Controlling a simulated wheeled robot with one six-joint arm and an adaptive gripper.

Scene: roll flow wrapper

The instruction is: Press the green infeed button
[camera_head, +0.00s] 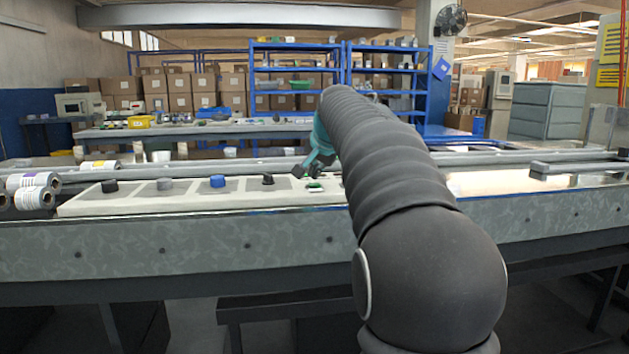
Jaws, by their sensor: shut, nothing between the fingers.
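The green infeed button (315,186) sits on a long pale control panel (130,204) on top of the machine. My gripper (306,172), teal with dark fingers, is shut and empty, just above and slightly left of the green button in the picture. I cannot tell whether the fingertips touch the button. My dark ribbed arm reaches in from the lower right and hides the panel's right end.
The panel also bears a blue knob (217,181), black knobs (268,179) (110,186) and a grey knob (164,184). Film rolls (34,190) lie at the far left. Metal rails (500,158) run behind the panel. The machine's front edge is clear.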

